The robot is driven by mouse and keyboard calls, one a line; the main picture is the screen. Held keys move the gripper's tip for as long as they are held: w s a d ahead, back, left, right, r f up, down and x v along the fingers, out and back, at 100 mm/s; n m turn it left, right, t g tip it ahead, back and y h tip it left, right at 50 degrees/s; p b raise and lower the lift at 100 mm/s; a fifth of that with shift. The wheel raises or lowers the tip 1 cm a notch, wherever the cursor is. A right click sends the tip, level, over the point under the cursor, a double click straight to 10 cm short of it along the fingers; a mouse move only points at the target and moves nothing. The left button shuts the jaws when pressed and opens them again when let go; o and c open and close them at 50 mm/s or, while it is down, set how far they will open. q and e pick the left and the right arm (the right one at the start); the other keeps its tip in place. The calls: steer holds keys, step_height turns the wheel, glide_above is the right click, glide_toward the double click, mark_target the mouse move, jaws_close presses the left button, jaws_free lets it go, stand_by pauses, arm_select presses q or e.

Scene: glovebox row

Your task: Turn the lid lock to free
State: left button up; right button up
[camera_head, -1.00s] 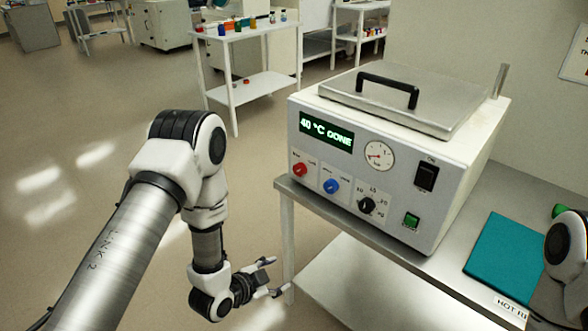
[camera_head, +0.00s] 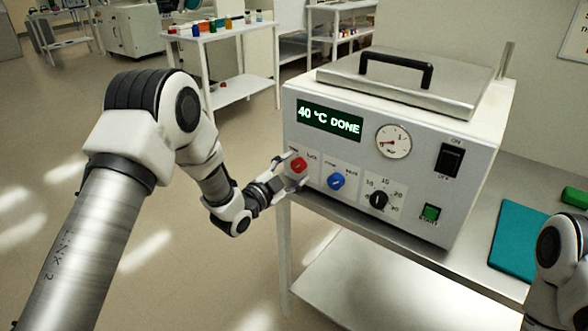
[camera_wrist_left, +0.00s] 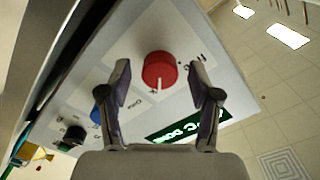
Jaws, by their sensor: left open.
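The white bench unit (camera_head: 400,165) has a lid with a black handle (camera_head: 396,68) on top, which looks closed. Its front carries a red knob (camera_head: 298,164), a blue knob (camera_head: 336,181) and a black dial (camera_head: 378,200). The labels beside the red and blue knobs are too small to read. My left gripper (camera_head: 293,171) is open at the red knob. In the left wrist view the red knob (camera_wrist_left: 158,70) shows between the two fingers, with visible gaps on both sides. Its white mark points toward the display. My right gripper is out of view.
The display (camera_head: 329,122) reads "40 °C DONE". A gauge (camera_head: 393,141), a black switch (camera_head: 449,160) and a green button (camera_head: 430,212) sit further right. A teal pad (camera_head: 520,235) lies on the steel table. Open floor lies left of the table.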

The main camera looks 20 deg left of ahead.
arm_select(q)
steer(key=shift+w+d, duration=0.1)
steer(key=shift+w, duration=0.25)
steer(key=c, duration=1.1)
steer(key=shift+c, duration=0.2)
steer(key=shift+n, duration=0.3)
steer(key=n, duration=0.8)
steer(key=shift+d+n+p, duration=0.1)
steer(key=shift+n+p, duration=0.2)
steer(key=n, duration=0.4)
steer(key=shift+s+n+p, duration=0.1)
steer(key=shift+n+p, duration=0.2)
steer(key=shift+p, duration=0.05)
steer(key=shift+r+n+p, duration=0.1)
steer(key=shift+n+p, duration=0.2)
steer(key=shift+n, duration=1.8)
